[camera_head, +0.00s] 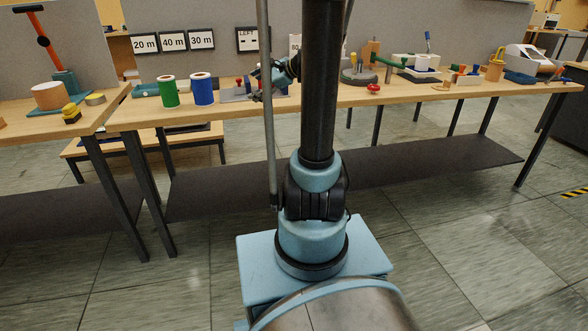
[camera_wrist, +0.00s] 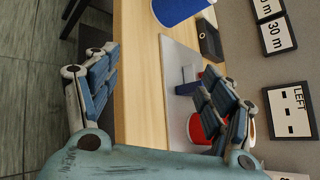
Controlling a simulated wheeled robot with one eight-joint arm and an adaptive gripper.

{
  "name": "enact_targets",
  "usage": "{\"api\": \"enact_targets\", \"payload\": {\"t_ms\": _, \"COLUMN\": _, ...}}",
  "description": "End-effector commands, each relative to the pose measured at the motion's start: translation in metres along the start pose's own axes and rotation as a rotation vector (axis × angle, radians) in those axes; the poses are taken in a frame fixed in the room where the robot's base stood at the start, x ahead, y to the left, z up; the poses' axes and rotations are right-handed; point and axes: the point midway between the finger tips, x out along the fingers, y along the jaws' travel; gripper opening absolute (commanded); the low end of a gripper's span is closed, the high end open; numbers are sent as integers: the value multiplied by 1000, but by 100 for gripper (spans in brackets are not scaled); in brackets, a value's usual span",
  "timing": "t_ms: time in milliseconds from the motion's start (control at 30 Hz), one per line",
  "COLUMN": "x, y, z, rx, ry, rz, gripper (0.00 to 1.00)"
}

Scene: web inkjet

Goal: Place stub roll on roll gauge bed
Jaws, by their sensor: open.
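Two upright rolls with white rims stand on the long wooden bench: a green roll (camera_head: 169,92) and a blue roll (camera_head: 203,90). The blue roll also shows in part at the top of the wrist view (camera_wrist: 178,8). I cannot tell which roll is the stub roll. A low teal fixture (camera_head: 146,90) lies beside and behind the green roll; I cannot tell whether it is the roll gauge bed. My gripper (camera_head: 268,82) is right of the blue roll, over the bench. In the wrist view my gripper (camera_wrist: 155,92) is open, with nothing between its fingers.
Signs reading 20 m (camera_head: 145,43), 40 m (camera_head: 173,41) and 30 m (camera_head: 201,39) stand behind. Several fixtures fill the right bench.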

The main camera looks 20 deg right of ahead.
Motion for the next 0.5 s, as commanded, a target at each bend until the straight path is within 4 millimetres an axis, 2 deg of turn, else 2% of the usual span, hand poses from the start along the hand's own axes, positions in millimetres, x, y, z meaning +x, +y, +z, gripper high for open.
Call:
{"api": "enact_targets", "payload": {"t_ms": 33, "x": -3, "y": 18, "z": 7, "rx": -63, "ry": 24, "rz": 36, "gripper": 75}}
{"api": "enact_targets", "payload": {"t_ms": 200, "x": -16, "y": 74, "z": 18, "rx": -291, "ry": 100, "rz": 162, "gripper": 75}}
{"api": "enact_targets", "payload": {"t_ms": 500, "x": -50, "y": 172, "z": 20, "rx": -690, "ry": 195, "rz": 409, "gripper": 75}}
